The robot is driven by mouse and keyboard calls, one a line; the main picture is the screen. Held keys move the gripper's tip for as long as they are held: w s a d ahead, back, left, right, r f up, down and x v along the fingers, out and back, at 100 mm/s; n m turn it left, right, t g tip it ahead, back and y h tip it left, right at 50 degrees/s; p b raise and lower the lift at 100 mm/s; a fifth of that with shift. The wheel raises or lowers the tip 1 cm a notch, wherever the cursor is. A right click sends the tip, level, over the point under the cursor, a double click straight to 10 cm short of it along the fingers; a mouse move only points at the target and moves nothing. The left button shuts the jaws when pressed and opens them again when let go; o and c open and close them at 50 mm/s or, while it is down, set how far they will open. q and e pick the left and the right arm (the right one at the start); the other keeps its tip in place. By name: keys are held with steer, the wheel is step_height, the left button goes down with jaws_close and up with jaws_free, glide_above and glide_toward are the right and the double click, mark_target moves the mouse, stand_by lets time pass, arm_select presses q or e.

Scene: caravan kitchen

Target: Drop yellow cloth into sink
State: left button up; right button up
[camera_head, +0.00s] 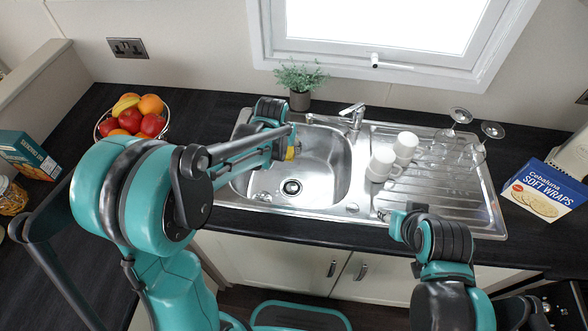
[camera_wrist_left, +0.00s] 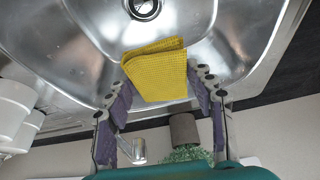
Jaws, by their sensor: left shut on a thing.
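The yellow cloth (camera_wrist_left: 157,72) is folded and held between the fingertips of my left gripper (camera_wrist_left: 162,88) in the left wrist view. The left gripper is shut on it. In the head view the left gripper (camera_head: 285,150) is over the sink basin, and only a small yellow bit of cloth (camera_head: 290,153) shows past it. The steel sink (camera_head: 325,185) has an empty basin with a round drain. My right gripper (camera_head: 400,215) is over the front edge of the drainboard, seen from behind; its finger opening is not clear.
The tap (camera_head: 352,113) and a potted plant (camera_head: 300,98) are behind the sink. A fruit bowl (camera_head: 103,130) is at left, a soft wraps box (camera_head: 543,190) at right.

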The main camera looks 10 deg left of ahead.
arm_select(q)
steer(key=shift+f, duration=0.5)
step_height(320, 180, down, 5)
steer(key=b, duration=0.4)
steer(key=shift+r, duration=0.2)
steer(key=o, duration=1.4)
steer(key=shift+s+r, duration=0.1)
steer(key=shift+r, duration=0.05)
steer(key=v, duration=1.1)
steer(key=shift+s+r, duration=0.1)
steer(key=shift+r, duration=0.3)
steer(key=shift+s, duration=0.1)
